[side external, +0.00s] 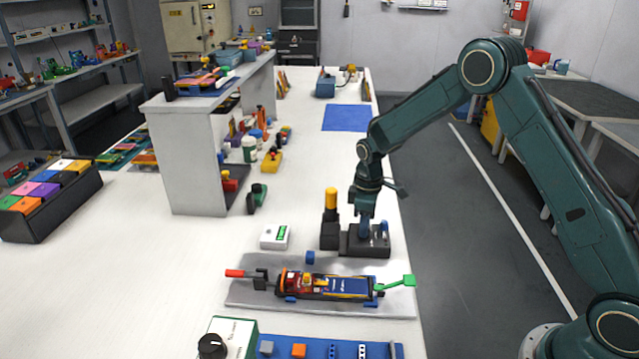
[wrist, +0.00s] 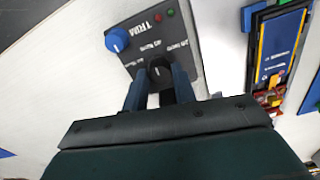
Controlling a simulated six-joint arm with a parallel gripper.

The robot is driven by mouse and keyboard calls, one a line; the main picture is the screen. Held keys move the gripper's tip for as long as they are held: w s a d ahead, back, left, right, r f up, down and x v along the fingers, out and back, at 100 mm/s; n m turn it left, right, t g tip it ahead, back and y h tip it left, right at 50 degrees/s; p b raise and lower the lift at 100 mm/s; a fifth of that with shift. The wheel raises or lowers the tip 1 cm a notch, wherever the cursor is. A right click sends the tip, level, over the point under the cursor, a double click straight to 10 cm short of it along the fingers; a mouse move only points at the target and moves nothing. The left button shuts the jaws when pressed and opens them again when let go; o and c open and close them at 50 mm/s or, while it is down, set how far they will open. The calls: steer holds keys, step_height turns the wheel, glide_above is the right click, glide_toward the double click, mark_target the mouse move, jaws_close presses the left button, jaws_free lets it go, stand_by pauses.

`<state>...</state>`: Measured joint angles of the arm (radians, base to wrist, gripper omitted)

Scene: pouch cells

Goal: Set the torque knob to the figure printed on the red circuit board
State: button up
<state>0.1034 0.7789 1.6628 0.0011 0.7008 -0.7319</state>
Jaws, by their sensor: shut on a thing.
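The torque knob (wrist: 160,70) is a black dial on a dark grey control box (wrist: 185,28), with small white Ncm marks around it. My gripper (wrist: 161,82) is closed around this knob in the wrist view; its fingers hide part of it, and I cannot tell its exact setting. In the side view my gripper (side external: 367,228) reaches down onto the dark box (side external: 350,243). A red board-like part with yellow pieces (side external: 293,279) sits in the fixture beside a blue pouch cell (side external: 348,286). It also shows in the wrist view (wrist: 268,97); its print is too small to read.
A blue TRIM knob (wrist: 117,40) sits close beside the held knob. A yellow-topped black post (side external: 331,205) stands at the box's left. A white display unit (side external: 275,237) and the grey fixture plate (side external: 240,295) are nearby. A green-sided box with a black knob (side external: 211,346) stands in front.

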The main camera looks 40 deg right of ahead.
steer(key=shift+m, duration=0.5)
steer(key=m, duration=0.3)
steer(key=shift+m, duration=0.3)
steer(key=m, duration=0.5)
stand_by(0.3)
steer(key=o, duration=1)
steer(key=shift+r, duration=0.1)
step_height(320, 180, up, 14)
